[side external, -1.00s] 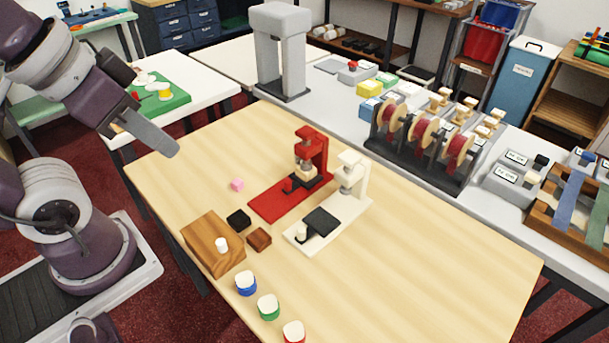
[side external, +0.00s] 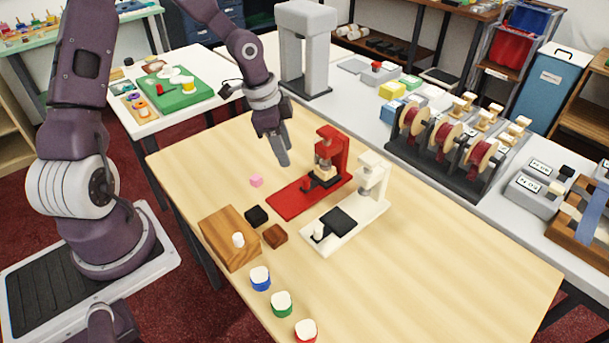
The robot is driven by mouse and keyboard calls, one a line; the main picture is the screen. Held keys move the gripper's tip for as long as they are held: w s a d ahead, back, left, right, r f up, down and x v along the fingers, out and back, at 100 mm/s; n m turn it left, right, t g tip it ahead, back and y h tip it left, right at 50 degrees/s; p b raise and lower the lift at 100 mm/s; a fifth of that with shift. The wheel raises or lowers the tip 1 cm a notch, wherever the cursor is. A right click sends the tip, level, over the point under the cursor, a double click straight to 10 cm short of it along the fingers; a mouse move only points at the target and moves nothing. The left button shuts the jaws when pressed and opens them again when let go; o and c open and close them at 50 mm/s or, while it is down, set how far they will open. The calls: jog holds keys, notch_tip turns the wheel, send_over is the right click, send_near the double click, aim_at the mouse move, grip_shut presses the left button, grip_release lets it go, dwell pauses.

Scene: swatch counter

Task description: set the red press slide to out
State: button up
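The red press (side external: 292,202) stands on the wooden table, with its column at the back right of its base. Its dark slide (side external: 322,183) sits beneath the press head, close to the column, and a small red knob (side external: 305,186) stands at the slide's front end. The front part of the red base is bare. My gripper (side external: 283,160) points down above the table, behind and left of the red press, apart from it. Its fingers look close together; I cannot tell whether there is a gap. I see nothing held.
A white press (side external: 345,232) stands close on the right, its dark slide (side external: 339,219) toward the front, clear of its head. A pink cube (side external: 256,181), black block (side external: 256,215), brown block (side external: 274,236) and wooden box (side external: 226,243) lie left. The table's right part is clear.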

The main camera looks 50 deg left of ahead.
aim_at(306, 179)
jog(key=shift+t+h, duration=0.4)
jog(key=shift+h, duration=0.5)
jog(key=x, duration=0.3)
jog(key=w+x, duration=0.1)
jog(key=x, duration=0.3)
jog(key=a+x, duration=0.1)
jog(key=x, duration=0.3)
jog(key=shift+w+a+r, duration=0.1)
jog(key=shift+w, duration=0.1)
grip_shut()
